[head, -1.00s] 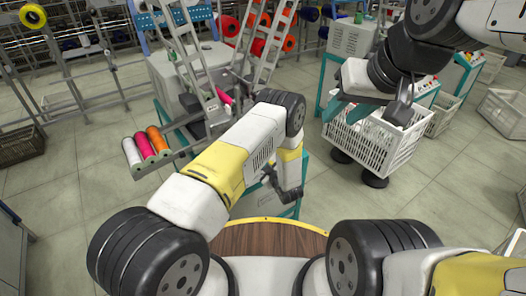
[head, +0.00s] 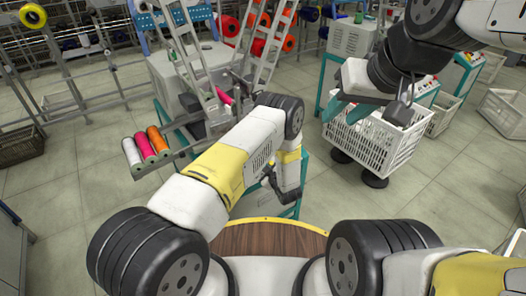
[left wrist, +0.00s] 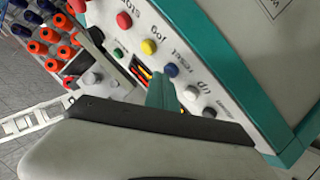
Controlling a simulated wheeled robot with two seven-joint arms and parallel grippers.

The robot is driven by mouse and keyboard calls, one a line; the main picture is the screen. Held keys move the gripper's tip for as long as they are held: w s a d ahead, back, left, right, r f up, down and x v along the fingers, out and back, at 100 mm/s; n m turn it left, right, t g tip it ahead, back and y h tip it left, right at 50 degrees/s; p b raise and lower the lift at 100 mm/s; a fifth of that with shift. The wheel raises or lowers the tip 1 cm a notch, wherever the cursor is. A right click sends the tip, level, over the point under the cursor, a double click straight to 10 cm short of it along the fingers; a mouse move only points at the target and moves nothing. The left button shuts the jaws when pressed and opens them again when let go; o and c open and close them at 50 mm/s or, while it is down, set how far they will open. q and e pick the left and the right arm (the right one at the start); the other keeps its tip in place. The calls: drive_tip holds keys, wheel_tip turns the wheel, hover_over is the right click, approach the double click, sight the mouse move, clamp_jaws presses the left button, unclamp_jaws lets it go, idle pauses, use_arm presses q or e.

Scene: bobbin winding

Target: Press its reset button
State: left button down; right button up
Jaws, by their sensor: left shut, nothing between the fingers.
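In the left wrist view a pale control panel (left wrist: 228,138) with teal edges fills the upper middle. It carries a red button (left wrist: 123,19), a yellow button (left wrist: 148,46), a green button (left wrist: 118,54), a blue button (left wrist: 171,70), a white button (left wrist: 190,92) and a black button (left wrist: 209,113). The label by the blue button looks like "RESET", but it is tilted and blurred. My left gripper (left wrist: 160,92) is shut and empty, its teal tip just below the blue button; contact cannot be told. My right gripper (head: 347,112) is open and empty above a white crate.
The white crate (head: 400,150) stands on the right. Coloured thread spools (head: 146,143) lie on a rack left of my left arm. A metal ladder-like frame (head: 190,50) rises behind it.

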use_arm(q)
drive_tip(key=shift+f, duration=0.15)
idle(0.4)
drive_tip(key=shift+s+d+r, duration=0.1)
drive_tip(key=shift+s+r, duration=0.05)
drive_tip(key=shift+r, duration=0.25)
drive_tip(key=shift+s+d+r, duration=0.1)
drive_tip(key=shift+r, duration=0.3)
drive_tip(key=shift+s+d+r, duration=0.2)
drive_tip(key=shift+s+r, duration=0.1)
drive_tip(key=shift+r, duration=0.45)
drive_tip(key=shift+s+d+r, duration=0.2)
drive_tip(key=shift+s+r, duration=0.05)
drive_tip(key=shift+r, duration=0.5)
drive_tip(key=shift+s+d+r, duration=0.2)
drive_tip(key=shift+s+r, duration=0.1)
drive_tip(key=shift+r, duration=0.45)
